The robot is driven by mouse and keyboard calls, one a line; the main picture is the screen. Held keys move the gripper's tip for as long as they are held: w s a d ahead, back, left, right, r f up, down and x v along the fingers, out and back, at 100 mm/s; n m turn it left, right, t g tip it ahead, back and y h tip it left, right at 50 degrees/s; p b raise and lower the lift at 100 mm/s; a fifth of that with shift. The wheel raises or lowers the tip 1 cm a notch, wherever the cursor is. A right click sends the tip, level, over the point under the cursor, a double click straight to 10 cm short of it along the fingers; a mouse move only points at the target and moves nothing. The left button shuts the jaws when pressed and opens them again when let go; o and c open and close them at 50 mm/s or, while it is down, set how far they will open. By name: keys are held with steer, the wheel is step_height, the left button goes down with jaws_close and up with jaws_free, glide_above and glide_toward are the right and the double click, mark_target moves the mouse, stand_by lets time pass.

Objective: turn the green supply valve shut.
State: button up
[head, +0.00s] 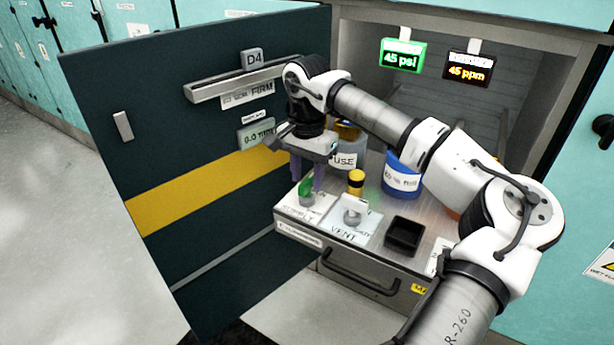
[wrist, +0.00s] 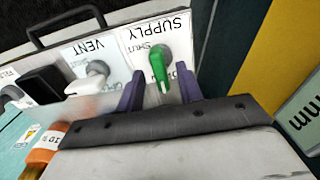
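The green supply valve handle (head: 306,191) stands on a white plate marked SUPPLY (wrist: 177,32), at the left front of the drawer top. In the wrist view the green handle (wrist: 158,72) points down the picture, toward my gripper's palm. My gripper (head: 306,182) points down over it. Its two purple fingers (wrist: 159,88) are apart, one on each side of the handle, with gaps showing between. Small lettering by the handle is partly readable as SHUT. The contact between fingers and handle is not visible.
The grey-white VENT valve (head: 352,215) stands just right of the supply valve. A yellow-capped bottle (head: 356,181), a blue container (head: 402,175) and a black tray (head: 404,236) are close by. The open dark cabinet door (head: 180,150) rises left. A green display (head: 402,57) reads 45 psi.

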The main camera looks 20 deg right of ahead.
steer(key=shift+f, duration=0.25)
jaws_close()
